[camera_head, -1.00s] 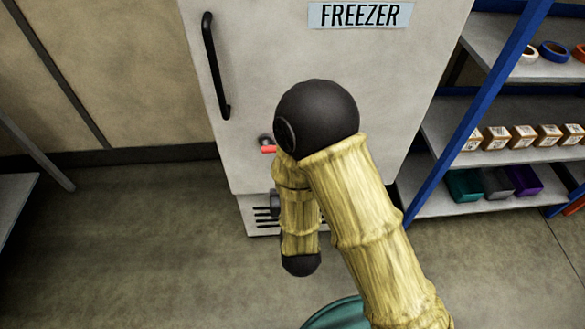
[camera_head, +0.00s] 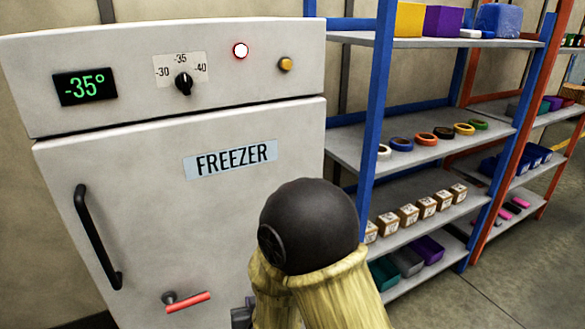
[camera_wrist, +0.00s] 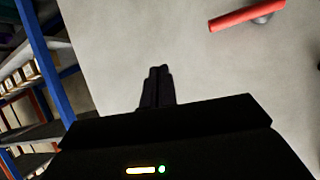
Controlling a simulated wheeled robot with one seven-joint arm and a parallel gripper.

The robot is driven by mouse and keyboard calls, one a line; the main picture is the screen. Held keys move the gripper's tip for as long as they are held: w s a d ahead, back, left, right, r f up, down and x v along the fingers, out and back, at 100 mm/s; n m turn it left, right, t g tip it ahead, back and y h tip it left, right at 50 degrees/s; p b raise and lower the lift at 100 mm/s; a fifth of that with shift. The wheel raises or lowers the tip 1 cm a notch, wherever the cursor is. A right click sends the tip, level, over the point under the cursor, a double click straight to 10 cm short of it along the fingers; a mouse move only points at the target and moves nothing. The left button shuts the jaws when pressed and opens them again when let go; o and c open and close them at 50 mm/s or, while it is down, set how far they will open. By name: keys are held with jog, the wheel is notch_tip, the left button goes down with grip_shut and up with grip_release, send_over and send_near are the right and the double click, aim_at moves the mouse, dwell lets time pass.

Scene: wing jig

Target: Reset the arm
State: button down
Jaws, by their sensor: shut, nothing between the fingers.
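My arm (camera_head: 330,300) rises from the bottom of the head view, with its black elbow joint (camera_head: 308,225) in front of the freezer's lower right. My gripper (camera_wrist: 157,75) shows in the wrist view with its two dark fingers together and nothing between them. Behind the fingers is the plain pale freezer face, which also fills the left of the head view (camera_head: 130,190). I cannot tell the gap to it. In the head view my gripper is mostly hidden behind the arm or below the edge.
The freezer has a black door handle (camera_head: 97,237), a red lever (camera_head: 187,302), a -35° display (camera_head: 85,86), a dial (camera_head: 183,83), a lit red-rimmed lamp (camera_head: 240,50) and an amber button (camera_head: 286,64). A blue-framed shelf (camera_head: 375,110) with tape rolls and boxes stands close on the right.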

jog(key=s+d+r+m+g+h, duration=0.15)
jog(key=s+d+g, duration=0.3)
jog(key=d, duration=0.85)
jog(key=s+d+r+m+g+h, duration=0.1)
jog(key=s+d+r+g+h, duration=0.4)
jog(key=d, duration=0.7)
notch_tip(320, 180, up, 13)
jog(key=s+y+p, duration=0.1)
jog(key=y+p, duration=0.1)
jog(key=p, duration=1.3)
jog(key=shift+s+r, duration=0.15)
jog(key=shift+t, duration=0.25)
